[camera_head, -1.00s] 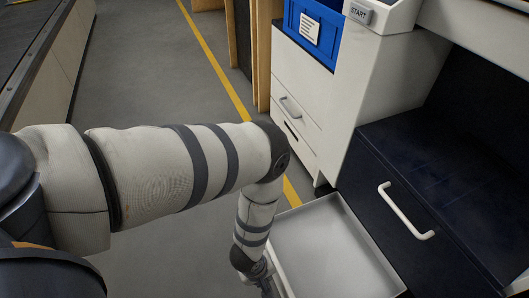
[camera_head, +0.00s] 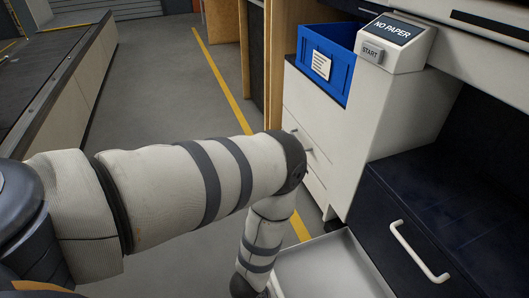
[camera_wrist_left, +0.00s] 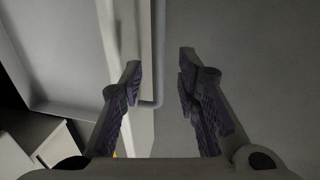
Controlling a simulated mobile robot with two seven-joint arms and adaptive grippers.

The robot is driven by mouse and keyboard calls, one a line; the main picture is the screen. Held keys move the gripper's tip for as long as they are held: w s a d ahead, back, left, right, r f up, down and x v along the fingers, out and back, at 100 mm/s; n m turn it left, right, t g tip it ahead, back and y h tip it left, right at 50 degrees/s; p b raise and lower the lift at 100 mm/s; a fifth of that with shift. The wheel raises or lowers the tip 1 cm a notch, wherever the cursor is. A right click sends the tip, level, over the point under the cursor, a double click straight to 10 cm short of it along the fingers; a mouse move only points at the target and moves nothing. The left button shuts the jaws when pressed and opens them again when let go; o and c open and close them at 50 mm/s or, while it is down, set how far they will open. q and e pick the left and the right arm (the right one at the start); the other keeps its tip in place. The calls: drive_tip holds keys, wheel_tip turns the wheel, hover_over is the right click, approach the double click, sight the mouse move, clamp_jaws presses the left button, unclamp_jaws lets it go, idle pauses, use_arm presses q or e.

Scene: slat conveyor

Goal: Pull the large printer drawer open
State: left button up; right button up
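A large white drawer (camera_head: 325,268) stands pulled out at the bottom of the head view, its tray empty where visible. The picture's lower edge cuts off its front. The left wrist view shows the tray's inside (camera_wrist_left: 75,50) at upper left and its handle (camera_wrist_left: 158,85) near the middle. My left gripper (camera_wrist_left: 160,65) is open. Its fingers are apart on either side of the handle, with the left finger over the drawer front. I cannot tell whether either finger touches it. In the head view my left arm hides the hand. My right gripper is not in view.
A dark cabinet (camera_head: 400,190) with a white handle (camera_head: 418,252) is right of the drawer. Behind stands a white cabinet (camera_head: 375,120) with a blue bin (camera_head: 328,62), a START button and a NO PAPER sign (camera_head: 392,28). Floor is clear left of it, up to a conveyor (camera_head: 60,75).

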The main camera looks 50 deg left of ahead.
use_arm(q)
wheel_tip(320, 180, up, 8)
drive_tip(key=s, duration=0.1)
drive_tip(key=shift+s+a, duration=0.2)
drive_tip(key=shift+a, duration=0.05)
drive_tip(key=shift+s+f, duration=0.1)
drive_tip(key=shift+f, duration=0.05)
